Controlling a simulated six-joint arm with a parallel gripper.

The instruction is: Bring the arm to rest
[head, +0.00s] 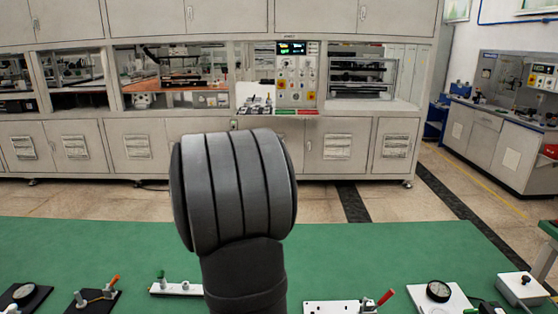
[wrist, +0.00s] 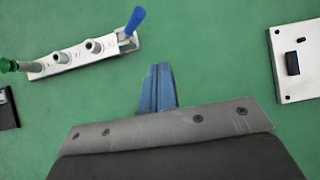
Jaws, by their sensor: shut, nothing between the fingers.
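In the wrist view my gripper (wrist: 158,70) shows as two blue fingers pressed together, with nothing between them. It hangs over bare green table. A metal strip with several ports (wrist: 85,50), a blue lever and a green knob lies to its upper left, apart from the fingers. In the head view a thick grey link of my arm (head: 235,190) stands in the middle and the gripper is out of view.
The green table (head: 100,245) is clear across its far part. Along its near edge are a white strip (head: 178,289), a plate with an orange lever (head: 98,297), a white plate (head: 330,307) with a red lever and a gauge (head: 438,291). A plate with a black block (wrist: 310,75) lies right.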

